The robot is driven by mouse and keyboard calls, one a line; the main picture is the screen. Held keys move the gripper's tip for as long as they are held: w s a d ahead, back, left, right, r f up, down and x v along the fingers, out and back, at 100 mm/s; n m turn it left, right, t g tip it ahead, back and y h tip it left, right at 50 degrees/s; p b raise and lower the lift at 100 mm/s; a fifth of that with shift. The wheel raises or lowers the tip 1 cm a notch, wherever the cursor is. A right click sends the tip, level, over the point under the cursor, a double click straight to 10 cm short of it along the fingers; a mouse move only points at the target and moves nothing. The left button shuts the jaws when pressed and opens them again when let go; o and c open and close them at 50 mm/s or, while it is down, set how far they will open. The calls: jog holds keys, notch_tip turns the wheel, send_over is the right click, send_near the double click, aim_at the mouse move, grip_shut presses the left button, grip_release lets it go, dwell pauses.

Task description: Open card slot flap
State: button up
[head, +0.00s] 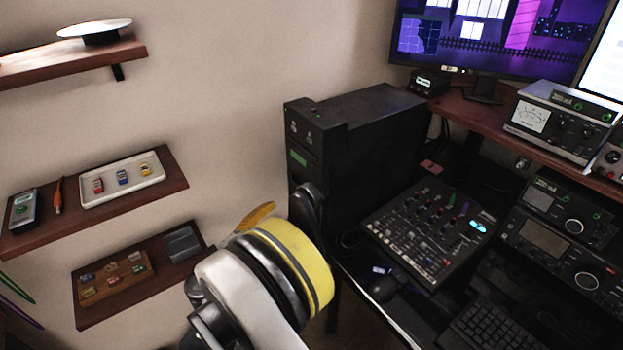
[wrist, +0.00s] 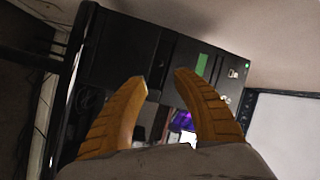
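The black computer tower (head: 360,135) stands at the left end of the desk. Its narrow front has a green label (head: 297,157) and small round controls near the top. In the wrist view the tower (wrist: 125,50) appears turned on its side, with the green label (wrist: 202,65) right of centre. I cannot make out the card slot flap for certain on the dark front. My gripper (wrist: 160,76) is open, its two orange fingers apart with nothing clearly held between them. In the head view one orange finger (head: 255,217) shows in front of the tower; my wrist hides the rest.
A mixer (head: 430,228), a mouse (head: 384,289) and a keyboard (head: 490,325) are on the desk right of the tower. Radio units (head: 565,250) stand farther right. Wall shelves (head: 95,205) with a tray of toy cars (head: 122,180) are at left. Wall space between is bare.

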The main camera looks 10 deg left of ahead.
jog(key=b+x, duration=0.3)
jog(key=x, duration=0.7)
jog(key=shift+f, duration=0.1)
grip_shut()
